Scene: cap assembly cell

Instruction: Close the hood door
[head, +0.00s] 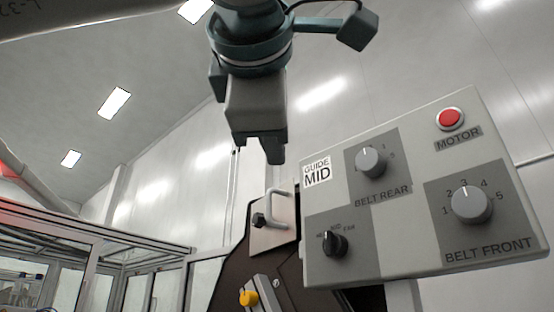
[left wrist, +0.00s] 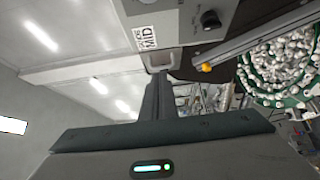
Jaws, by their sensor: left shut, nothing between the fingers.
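My left gripper (head: 273,158) hangs down from the top middle of the head view, shut and empty. Its closed fingers (left wrist: 158,98) also show in the left wrist view. Below the fingertips in the head view is a pale handle (head: 276,206) on a small light plate (head: 270,238), left of the control box. The fingers look apart from the handle, though the depth is hard to judge. I cannot tell for certain which part is the hood door or how far open it stands. My right gripper is not seen.
A control box (head: 408,262) with knobs and a red motor button (head: 451,118) fills the right. A yellow knob (head: 249,297) sits on a bar below. A framed enclosure (head: 100,232) stands at left.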

